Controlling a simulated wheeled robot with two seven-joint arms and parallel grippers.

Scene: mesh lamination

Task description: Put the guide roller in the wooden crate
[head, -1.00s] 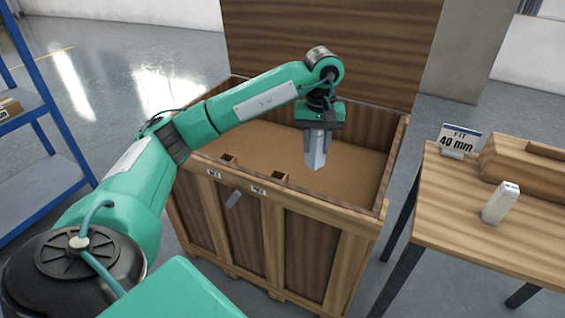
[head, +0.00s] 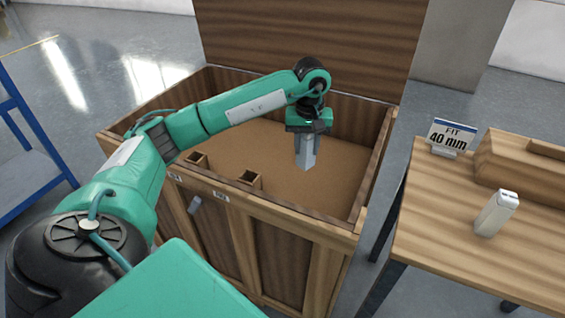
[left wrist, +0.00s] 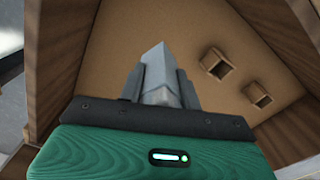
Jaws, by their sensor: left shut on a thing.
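The guide roller (head: 306,152) looks like a pale grey, straight-sided bar. My left gripper (head: 308,128) points down, shut on its upper end, and holds it upright over the inside of the wooden crate (head: 330,228). In the left wrist view the roller (left wrist: 158,68) is between the two fingers of my left gripper (left wrist: 158,88), with the brown crate floor behind it. I cannot tell whether its lower end touches the floor. The crate is open, with its lid raised at the back. My right gripper is not in view.
Two small square wooden sockets (head: 249,179) stand inside the crate near its front wall. To the right, a table (head: 440,240) bears a "FIT 40 mm" sign (head: 450,136), a wooden block (head: 525,165) and a similar pale bar (head: 495,213). A blue shelf (head: 30,150) is at the left.

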